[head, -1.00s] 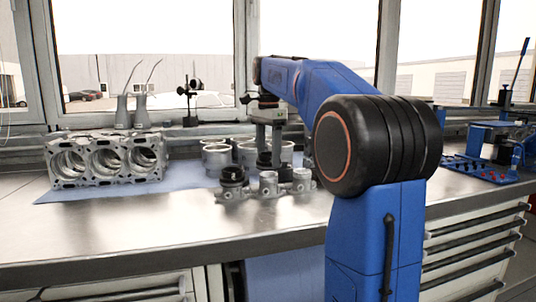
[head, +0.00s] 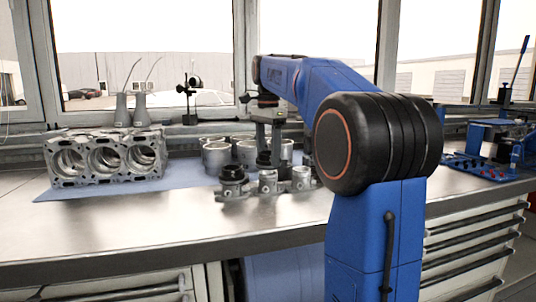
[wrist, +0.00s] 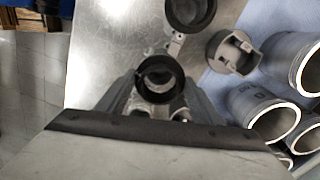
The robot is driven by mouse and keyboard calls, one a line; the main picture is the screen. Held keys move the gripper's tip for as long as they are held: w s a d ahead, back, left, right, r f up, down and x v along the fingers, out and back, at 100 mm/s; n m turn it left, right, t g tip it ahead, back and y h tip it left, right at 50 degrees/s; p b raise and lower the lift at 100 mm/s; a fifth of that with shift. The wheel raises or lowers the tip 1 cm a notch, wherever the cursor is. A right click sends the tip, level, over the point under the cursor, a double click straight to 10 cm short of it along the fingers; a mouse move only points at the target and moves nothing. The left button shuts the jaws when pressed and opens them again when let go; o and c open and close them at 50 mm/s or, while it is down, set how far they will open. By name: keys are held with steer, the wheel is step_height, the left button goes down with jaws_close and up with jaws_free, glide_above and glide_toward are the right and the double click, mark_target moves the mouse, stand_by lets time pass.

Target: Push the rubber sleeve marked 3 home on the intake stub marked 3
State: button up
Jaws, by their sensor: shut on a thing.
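My gripper (head: 269,150) points down over the back of the silver intake manifold (head: 268,189) on the bench. It is shut on a black rubber sleeve (head: 263,158), which shows behind and above the middle stub (head: 268,177). In the wrist view the sleeve (wrist: 160,75) is a black ring between the two fingers, with grey metal showing through it. I cannot tell whether it touches a stub. A second black sleeve (head: 232,173) sits on the left stub; it also shows in the wrist view (wrist: 190,12). I cannot read any numbers.
Several silver cylinder liners (head: 215,156) stand behind the manifold on a blue mat (head: 110,190). An engine block (head: 105,158) is at the left, with two oil cans (head: 141,112) behind it. The bench front is clear.

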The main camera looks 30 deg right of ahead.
mark_target(268, 164)
steer(key=shift+f, duration=1.15)
stand_by(1.3)
steer(key=o, duration=0.3)
steer(key=shift+c, duration=1.4)
steer(key=shift+f, duration=0.7)
steer(key=o, duration=1.1)
